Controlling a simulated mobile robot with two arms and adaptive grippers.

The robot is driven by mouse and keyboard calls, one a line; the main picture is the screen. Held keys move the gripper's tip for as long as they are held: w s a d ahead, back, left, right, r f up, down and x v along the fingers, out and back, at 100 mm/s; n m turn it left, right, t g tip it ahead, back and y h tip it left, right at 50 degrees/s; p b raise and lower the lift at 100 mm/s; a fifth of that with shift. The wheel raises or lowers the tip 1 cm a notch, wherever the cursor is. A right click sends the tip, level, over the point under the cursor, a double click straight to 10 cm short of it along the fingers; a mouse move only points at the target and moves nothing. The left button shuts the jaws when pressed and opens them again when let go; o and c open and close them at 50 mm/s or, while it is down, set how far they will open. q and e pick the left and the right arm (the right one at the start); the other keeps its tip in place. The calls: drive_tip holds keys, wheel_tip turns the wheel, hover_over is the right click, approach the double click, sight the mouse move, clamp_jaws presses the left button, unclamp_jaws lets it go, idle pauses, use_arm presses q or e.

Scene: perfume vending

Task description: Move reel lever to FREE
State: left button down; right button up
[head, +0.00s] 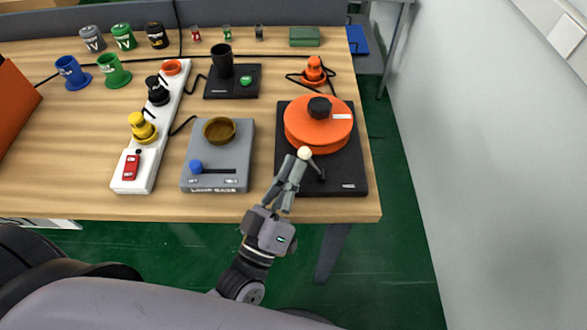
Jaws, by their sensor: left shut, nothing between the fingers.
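The reel (318,128) is an orange disc with a black hub on top. It sits on a black square base (345,187) at the right of the table. A cream ball knob (304,153), seemingly the reel lever's end, shows at the front left edge of the disc. My left gripper (297,162) reaches up from below, shut and empty, with its fingertips at or just under the knob. I cannot tell whether they touch it. The gripper hides part of the base and the lever's shaft. Any lever marking is too small to read. My right gripper is out of view.
Left of the reel stands a grey lamp base (232,170) with a brown bowl and blue slider knob. Farther left is a white strip (138,170) with coloured plugs. An orange plug (314,70) with a black cable lies behind the reel. A wall is at right.

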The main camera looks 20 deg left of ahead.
use_arm(q)
drive_tip(key=shift+w+d+r+m+g+h+p, duration=0.1)
drive_tip(key=shift+d+r+m+g+h+p, duration=0.25)
drive_tip(key=shift+p, duration=0.55)
drive_tip(key=shift+r+m+g+h+p, duration=0.15)
drive_tip(key=shift+m+p, duration=0.4)
drive_tip(key=shift+p, duration=0.35)
drive_tip(key=d+m+g+p, duration=0.1)
drive_tip(key=m+p, duration=0.1)
drive_tip(key=p, duration=0.1)
drive_tip(key=d+r+m+g+p, duration=0.1)
drive_tip(key=p, duration=0.3)
drive_tip(key=w+d+r+m+g+p, duration=0.1)
drive_tip(key=m+p, duration=0.1)
drive_tip(key=p, duration=0.2)
drive_tip(key=shift+d+m+h, duration=0.1)
drive_tip(key=shift+m+h, duration=0.2)
drive_tip(key=shift+h, duration=0.1)
drive_tip(key=shift+d+m+g+p, duration=0.2)
drive_tip(key=shift+m+g+p, duration=0.1)
drive_tip(key=shift+p, duration=0.2)
drive_tip(key=shift+w+d+f+p, duration=0.15)
drive_tip(key=shift+d+f+p, duration=0.1)
drive_tip(key=shift+d+p, duration=0.2)
drive_tip(key=shift+f, duration=0.15)
drive_tip(key=shift+s, duration=0.2)
drive_tip(key=r+v, duration=0.1)
drive_tip(key=v, duration=1)
drive_tip(key=shift+s+f, duration=0.25)
drive_tip(key=shift+f, duration=0.25)
